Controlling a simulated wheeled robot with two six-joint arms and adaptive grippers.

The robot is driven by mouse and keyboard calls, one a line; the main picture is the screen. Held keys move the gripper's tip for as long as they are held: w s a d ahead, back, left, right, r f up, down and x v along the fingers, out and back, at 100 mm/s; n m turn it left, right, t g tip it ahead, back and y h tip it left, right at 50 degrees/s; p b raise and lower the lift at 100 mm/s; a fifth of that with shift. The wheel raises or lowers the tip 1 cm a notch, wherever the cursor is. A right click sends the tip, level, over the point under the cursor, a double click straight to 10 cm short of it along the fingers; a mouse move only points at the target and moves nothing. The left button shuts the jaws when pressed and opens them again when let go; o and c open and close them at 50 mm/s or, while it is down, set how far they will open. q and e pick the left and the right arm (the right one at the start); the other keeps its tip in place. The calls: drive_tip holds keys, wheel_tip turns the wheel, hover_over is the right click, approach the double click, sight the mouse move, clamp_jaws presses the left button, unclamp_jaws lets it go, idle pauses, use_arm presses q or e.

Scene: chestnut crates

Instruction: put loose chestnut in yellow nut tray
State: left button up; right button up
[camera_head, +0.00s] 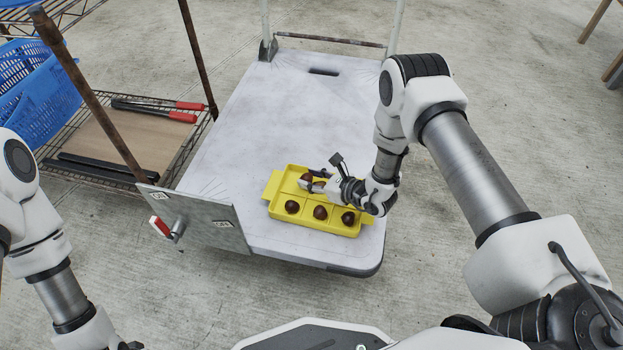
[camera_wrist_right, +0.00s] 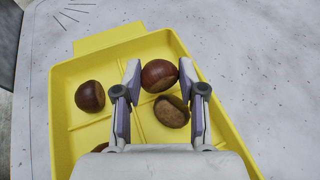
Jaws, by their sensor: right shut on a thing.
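The yellow nut tray (camera_head: 296,174) lies on the grey platform cart, divided into compartments. In the head view, a row of brown chestnuts (camera_head: 320,212) sits in its near side. My right gripper (camera_head: 311,182) reaches over the tray's far side from the right and is shut on a chestnut (camera_wrist_right: 159,75), which shows between its fingertips in the wrist view. Another chestnut (camera_wrist_right: 172,111) shows just below it between the fingers, and one (camera_wrist_right: 90,96) sits in a compartment to the left. Whether the held chestnut touches the tray floor is unclear.
The cart deck (camera_head: 290,105) is clear beyond the tray. An upright metal panel (camera_head: 200,220) with a red-handled latch stands at the cart's left edge. A wire rack with a blue basket (camera_head: 38,95) and red-handled tools (camera_head: 170,115) stands further left.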

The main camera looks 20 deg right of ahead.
sight(310, 176)
drive_tip(key=shift+f+b, duration=0.3)
drive_tip(key=shift+f, duration=0.2)
drive_tip(key=o, duration=0.6)
drive_tip(key=shift+r, duration=0.15)
drive_tip(key=s+d+r+p, duration=0.1)
drive_tip(key=s+r+p, duration=0.1)
drive_tip(key=p, duration=0.1)
drive_tip(key=shift+s+d+r, duration=0.25)
drive_tip(key=shift+d+r, duration=0.15)
drive_tip(key=p+v, duration=0.3)
drive_tip(key=v, duration=0.4)
drive_tip(key=shift+s+d, duration=0.15)
drive_tip(key=shift+s, duration=0.15)
drive_tip(key=shift+s+d, duration=0.2)
drive_tip(key=shift+s, duration=0.2)
